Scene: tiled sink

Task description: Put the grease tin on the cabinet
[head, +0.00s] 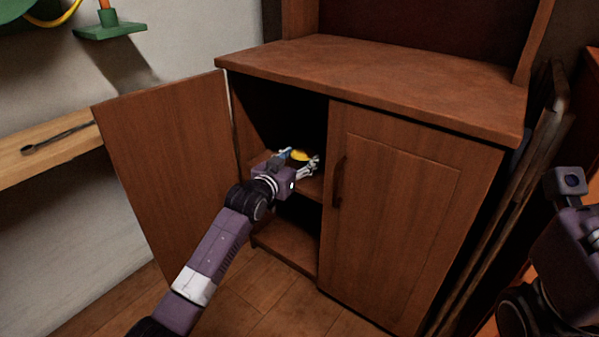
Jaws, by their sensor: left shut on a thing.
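The wooden cabinet (408,190) stands in the middle of the head view. Its left door (170,165) is swung open and its right door is shut. My left gripper (301,163) reaches into the open left side, just above the middle shelf (313,186). It is shut on a small yellow thing (300,154), which looks like the grease tin. The gripper and wrist hide much of it, so I cannot tell whether it touches the shelf. My right gripper's fingers do not show; only part of my right arm is at the right edge.
The cabinet's top surface (370,75) is bare. The open door stands close to the left of my left arm. A wooden ledge with a dark spoon-like tool (58,138) is at the left. A dark folded frame (510,210) leans beside the cabinet's right side.

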